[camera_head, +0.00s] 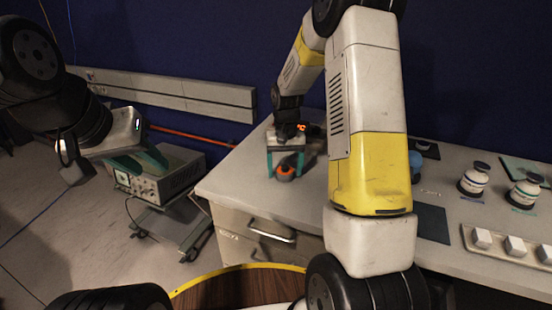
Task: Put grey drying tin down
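I cannot make out a grey tin for certain. A small dark grey object with an orange top (285,173) stands on the bench's left part. My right gripper (286,168) is above it, pointing down, with its teal fingers to either side. The fingers are wide apart, and I see gaps between them and the object. My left gripper (143,166) hangs at the left, away from the bench, in front of a grey instrument. Its teal fingers appear apart with nothing between them. My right arm hides the middle of the bench.
The pale bench (235,182) carries two labelled jars (474,181) (525,192), a tray of white blocks (514,247), a dark mat (432,223) and a blue item (415,165). The grey instrument (165,178) stands on a cart (172,220) left of the bench.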

